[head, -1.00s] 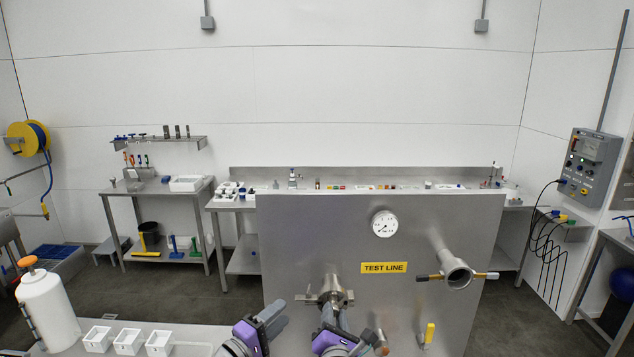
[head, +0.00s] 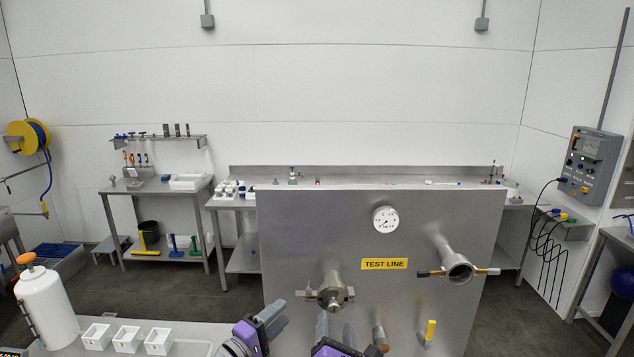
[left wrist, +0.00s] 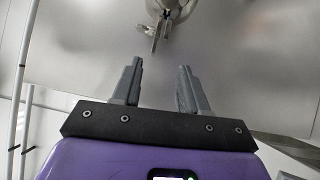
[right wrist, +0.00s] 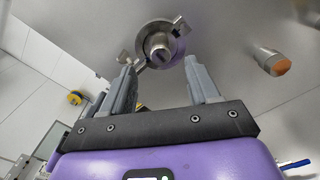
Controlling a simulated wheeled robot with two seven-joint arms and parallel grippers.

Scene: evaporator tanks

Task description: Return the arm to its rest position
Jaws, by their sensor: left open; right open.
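My left gripper (head: 272,318) is at the bottom centre of the head view, in front of the steel test-line panel (head: 300,240). It is open and empty in the left wrist view (left wrist: 158,85). My right gripper (head: 336,330) is just right of it, low in front of the panel and below the clamped pipe fitting (head: 333,292). It is open and empty in the right wrist view (right wrist: 163,85), where the fitting (right wrist: 160,45) shows beyond its fingertips, apart from them.
A pipe stub with an orange end (head: 380,338) and a yellow-handled valve (head: 430,330) stick out right of my right gripper. An open pipe with side handles (head: 458,271) is further right. White trays (head: 128,340) and a white bottle (head: 48,305) stand at left.

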